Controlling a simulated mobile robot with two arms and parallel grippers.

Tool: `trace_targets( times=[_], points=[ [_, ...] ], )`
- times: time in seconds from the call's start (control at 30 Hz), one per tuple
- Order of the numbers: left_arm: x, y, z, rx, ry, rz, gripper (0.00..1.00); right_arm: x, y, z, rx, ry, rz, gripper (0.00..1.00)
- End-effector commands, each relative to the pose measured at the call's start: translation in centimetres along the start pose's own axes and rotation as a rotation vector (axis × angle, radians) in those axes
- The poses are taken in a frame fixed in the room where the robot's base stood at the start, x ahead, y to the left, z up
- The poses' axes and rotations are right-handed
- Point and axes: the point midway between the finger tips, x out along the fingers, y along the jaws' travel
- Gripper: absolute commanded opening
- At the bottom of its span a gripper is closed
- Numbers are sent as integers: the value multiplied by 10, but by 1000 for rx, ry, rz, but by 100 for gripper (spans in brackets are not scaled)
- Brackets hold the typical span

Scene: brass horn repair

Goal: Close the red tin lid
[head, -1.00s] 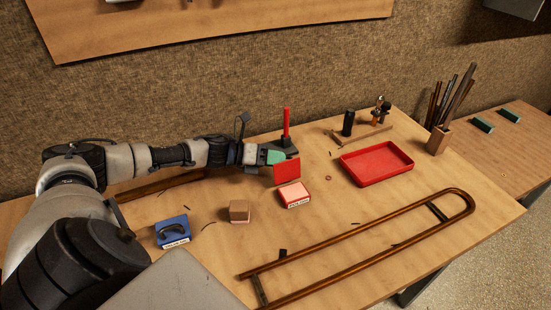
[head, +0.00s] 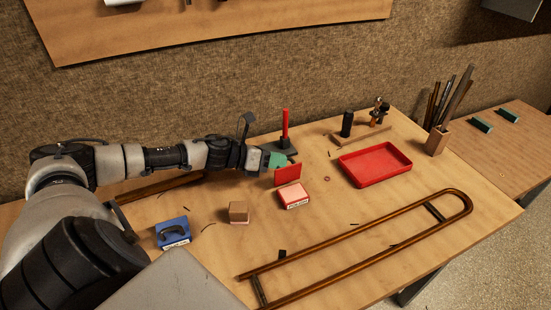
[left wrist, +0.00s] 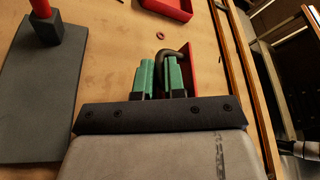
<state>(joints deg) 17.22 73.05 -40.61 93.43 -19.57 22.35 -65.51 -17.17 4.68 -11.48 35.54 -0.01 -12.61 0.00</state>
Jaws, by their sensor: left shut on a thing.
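The red tin (head: 294,198) sits on the bench, with a pale label on its front and a pinkish top. Its red lid (head: 288,175) stands raised, nearly upright, along the tin's back edge. My left gripper (head: 278,161) is behind the lid. In the left wrist view, its green fingers (left wrist: 166,75) are shut on a black curved handle (left wrist: 174,53) beside the red lid (left wrist: 190,66). The lid hides part of the fingers in the head view. My right gripper is not in view.
A dark stand with a red post (head: 285,125) is close behind my left gripper. A brown block (head: 238,210) and a blue tin (head: 172,232) lie to the left. A red tray (head: 375,165) is to the right, and a long brass slide (head: 350,245) lies in front.

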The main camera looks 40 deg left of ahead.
Motion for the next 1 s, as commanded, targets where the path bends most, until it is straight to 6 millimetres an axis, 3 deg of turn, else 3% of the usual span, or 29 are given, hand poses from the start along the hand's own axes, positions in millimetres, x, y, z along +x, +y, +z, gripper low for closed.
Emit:
trace_targets(
  times=[0.37,1.0],
  points=[
    [0,-28,-1,331,2,134,0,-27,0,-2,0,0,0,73],
    [10,-62,-24,890,1,368,0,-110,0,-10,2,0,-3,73]
  ],
)
